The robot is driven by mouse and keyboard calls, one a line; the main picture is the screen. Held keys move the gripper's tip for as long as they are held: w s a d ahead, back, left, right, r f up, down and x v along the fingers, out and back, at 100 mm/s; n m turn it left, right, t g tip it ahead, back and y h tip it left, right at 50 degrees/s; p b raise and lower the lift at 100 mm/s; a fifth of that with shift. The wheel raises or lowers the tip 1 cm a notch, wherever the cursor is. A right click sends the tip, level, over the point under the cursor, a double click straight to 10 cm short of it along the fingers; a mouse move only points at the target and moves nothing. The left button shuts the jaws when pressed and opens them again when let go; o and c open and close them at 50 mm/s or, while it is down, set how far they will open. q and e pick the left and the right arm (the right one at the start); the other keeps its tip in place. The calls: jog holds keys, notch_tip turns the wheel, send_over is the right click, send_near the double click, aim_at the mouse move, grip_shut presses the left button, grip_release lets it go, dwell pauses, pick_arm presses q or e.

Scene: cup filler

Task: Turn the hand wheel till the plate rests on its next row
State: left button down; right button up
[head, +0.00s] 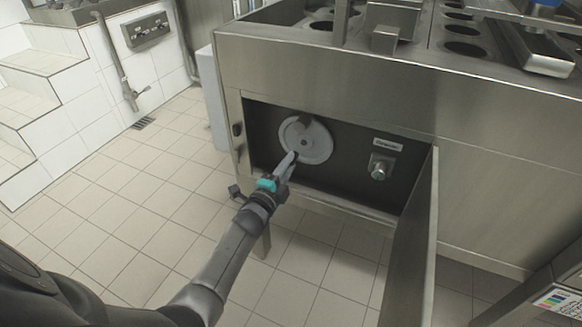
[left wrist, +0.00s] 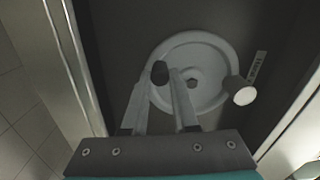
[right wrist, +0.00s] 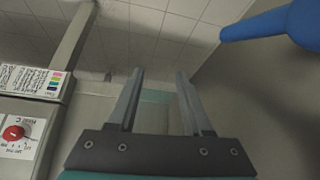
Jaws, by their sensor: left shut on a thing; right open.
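The hand wheel (head: 318,146) is a pale round disc in the dark open recess on the machine's front. It also shows in the left wrist view (left wrist: 213,60). My left gripper (head: 292,157) is at the wheel's lower left edge, shut on its dark handle (left wrist: 160,72), which sits between the fingertips. My right gripper (right wrist: 157,78) is open and empty in the right wrist view, away from the wheel. Steel surfaces with round dark holes (head: 465,50) show on top of the machine; I cannot tell which part is the plate or how its rows stand.
A steel knob (head: 378,170) under a small label is right of the wheel. An open door panel (head: 412,240) stands out at the recess's right side. A blue object (right wrist: 300,25) is near the right gripper. The tiled floor (head: 140,240) at left is clear.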

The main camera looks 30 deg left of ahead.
pick_arm(q)
jog(key=shift+a, duration=0.25)
pick_arm(e)
jog(key=shift+w, duration=0.1)
pick_arm(q)
jog(key=c, duration=0.7)
grip_release()
pick_arm(e)
jog(key=shift+a, duration=0.1)
pick_arm(q)
jog(key=shift+d, duration=0.1)
jog(key=s+p, duration=0.1)
jog(key=s, duration=0.4)
jog(key=s+p, duration=0.2)
jog(key=s, duration=0.3)
jog(key=s+p, duration=0.2)
jog(key=s, duration=0.3)
jog(key=shift+s+d, duration=0.1)
jog(key=shift+d, duration=0.3)
pick_arm(e)
jog(key=s+d+f+g+h, duration=0.1)
jog(key=s+d+f+g, duration=0.1)
jog(key=f, duration=0.7)
jog(key=shift+s+g, duration=0.5)
jog(key=shift+s, duration=0.15)
jog(key=shift+d, duration=0.15)
